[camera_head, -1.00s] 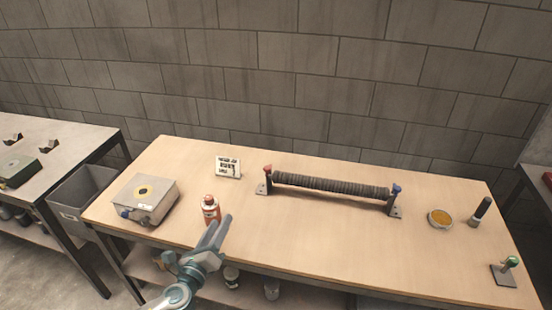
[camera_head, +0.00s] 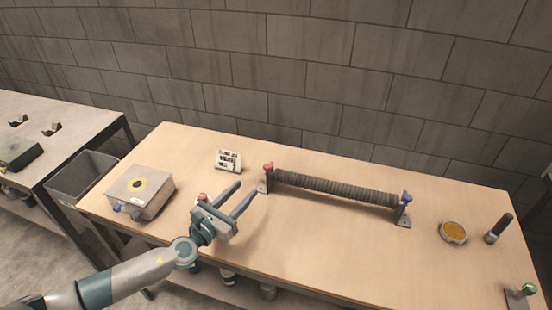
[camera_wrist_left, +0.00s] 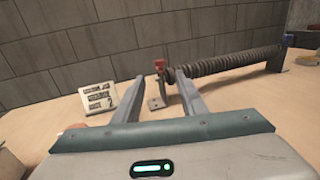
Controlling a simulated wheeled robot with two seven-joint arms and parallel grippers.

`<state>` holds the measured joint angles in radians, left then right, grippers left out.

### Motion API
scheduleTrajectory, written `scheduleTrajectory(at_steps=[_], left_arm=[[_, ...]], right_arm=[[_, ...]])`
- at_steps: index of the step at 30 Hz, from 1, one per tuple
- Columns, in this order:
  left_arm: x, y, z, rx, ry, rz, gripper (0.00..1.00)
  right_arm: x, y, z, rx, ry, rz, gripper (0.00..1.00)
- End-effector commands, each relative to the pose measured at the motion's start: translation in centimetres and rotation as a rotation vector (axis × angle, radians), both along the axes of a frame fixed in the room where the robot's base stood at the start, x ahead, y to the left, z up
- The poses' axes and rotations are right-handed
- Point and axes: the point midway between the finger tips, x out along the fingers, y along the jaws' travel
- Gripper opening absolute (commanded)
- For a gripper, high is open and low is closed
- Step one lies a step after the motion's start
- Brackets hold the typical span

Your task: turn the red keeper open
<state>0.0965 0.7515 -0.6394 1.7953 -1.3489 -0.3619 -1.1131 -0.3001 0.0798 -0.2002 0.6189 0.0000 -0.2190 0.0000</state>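The red keeper (camera_head: 268,167) sits on top of the left bracket of the dark ribbed tube (camera_head: 330,188), which lies between two brackets on the table. In the left wrist view the red keeper (camera_wrist_left: 159,65) appears between and beyond my fingers. My left gripper (camera_head: 247,192) is open and empty, in front and left of the red keeper, with its fingers pointing toward it and apart from it. It also shows in the left wrist view (camera_wrist_left: 162,90). A blue keeper (camera_head: 407,196) sits on the right bracket. My right gripper is not in view.
A small printed sign (camera_head: 229,160) stands left of the tube. A grey box (camera_head: 142,190) is at the table's left, and a mostly hidden orange-red bottle (camera_head: 202,197) is behind my left gripper. A yellow dish (camera_head: 453,232) and a black-handled item (camera_head: 499,228) stand at the right.

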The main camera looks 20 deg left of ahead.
Motion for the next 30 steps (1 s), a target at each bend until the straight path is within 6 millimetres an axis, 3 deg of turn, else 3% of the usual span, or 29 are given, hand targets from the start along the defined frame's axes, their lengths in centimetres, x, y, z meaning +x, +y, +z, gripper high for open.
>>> scheduleTrajectory(at_steps=[14,20,30], left_arm=[[1.1,-0.3,0.1,-0.003,0.000,0.002,0.38],[3.5,-1.0,0.2,-0.005,-0.002,0.003,0.38],[9.3,-2.9,0.1,-0.003,-0.001,0.002,0.38]], right_arm=[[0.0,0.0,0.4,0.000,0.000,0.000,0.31],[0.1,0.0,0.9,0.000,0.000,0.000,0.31],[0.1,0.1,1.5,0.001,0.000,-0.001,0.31]])
